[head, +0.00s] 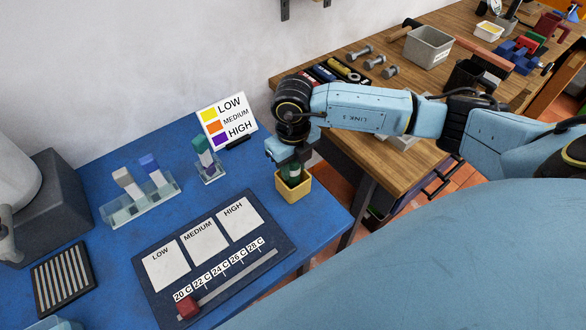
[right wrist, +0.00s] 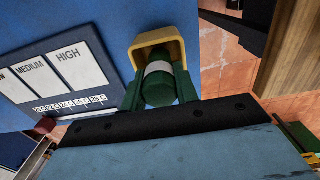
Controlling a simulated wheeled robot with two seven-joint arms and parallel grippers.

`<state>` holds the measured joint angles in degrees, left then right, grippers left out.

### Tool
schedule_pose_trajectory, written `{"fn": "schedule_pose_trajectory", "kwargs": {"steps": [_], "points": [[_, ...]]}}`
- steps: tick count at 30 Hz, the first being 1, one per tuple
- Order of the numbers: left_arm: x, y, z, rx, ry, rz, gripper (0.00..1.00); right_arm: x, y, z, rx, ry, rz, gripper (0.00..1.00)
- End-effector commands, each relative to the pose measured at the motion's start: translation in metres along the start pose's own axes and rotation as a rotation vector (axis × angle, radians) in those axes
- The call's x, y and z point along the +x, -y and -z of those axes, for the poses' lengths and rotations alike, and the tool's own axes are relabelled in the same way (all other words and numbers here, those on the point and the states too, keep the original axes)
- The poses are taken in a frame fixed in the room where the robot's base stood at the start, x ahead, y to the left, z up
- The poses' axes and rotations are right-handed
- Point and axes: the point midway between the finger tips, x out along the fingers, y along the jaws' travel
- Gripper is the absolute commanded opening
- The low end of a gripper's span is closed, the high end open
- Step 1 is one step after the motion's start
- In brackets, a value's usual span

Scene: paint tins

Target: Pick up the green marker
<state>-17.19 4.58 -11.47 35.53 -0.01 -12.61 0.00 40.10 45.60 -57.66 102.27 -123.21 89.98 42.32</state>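The green marker (right wrist: 159,88), a dark green cylinder with a white band, stands in a yellow cup (head: 293,190) at the right edge of the blue table. In the head view my right gripper (head: 291,166) is directly over the cup and hides most of the marker. In the right wrist view its green fingers (right wrist: 160,95) lie against both sides of the marker, with no gap visible. The marker's far end is still inside the cup (right wrist: 152,39). My left gripper is not in view.
A sign (head: 227,120) and clear holders with coloured blocks (head: 140,198) stand left of the cup. A dark LOW/MEDIUM/HIGH board (head: 250,250) with a red slider (head: 188,306) lies in front. A wooden bench (head: 400,165) with tools is at the right.

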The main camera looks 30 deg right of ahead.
Motion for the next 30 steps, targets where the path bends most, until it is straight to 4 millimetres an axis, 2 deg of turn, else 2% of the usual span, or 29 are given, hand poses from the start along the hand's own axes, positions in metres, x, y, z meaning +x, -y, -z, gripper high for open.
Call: {"fn": "schedule_pose_trajectory", "kwargs": {"steps": [1, 3, 12, 14, 24, 30], "points": [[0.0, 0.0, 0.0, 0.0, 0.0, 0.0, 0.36, 0.0, 0.0, 0.0, 0.0, 0.0, 0.0, 0.15], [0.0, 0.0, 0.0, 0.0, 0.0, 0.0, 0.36, 0.0, 0.0, 0.0, 0.0, 0.0, 0.0, 0.07], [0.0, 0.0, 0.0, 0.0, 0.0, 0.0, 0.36, -0.007, 0.0, -0.001, 0.0, 0.002, 0.001, 0.07], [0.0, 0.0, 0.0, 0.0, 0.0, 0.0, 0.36, -0.014, 0.0, -0.001, 0.0, 0.004, 0.0, 0.07], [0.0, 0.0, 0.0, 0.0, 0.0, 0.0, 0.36, -0.08, 0.0, -0.001, 0.0, 0.005, 0.0, 0.07], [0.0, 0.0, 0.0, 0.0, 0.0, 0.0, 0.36, -0.099, 0.0, 0.0, 0.0, 0.001, 0.0, 0.07]]}}
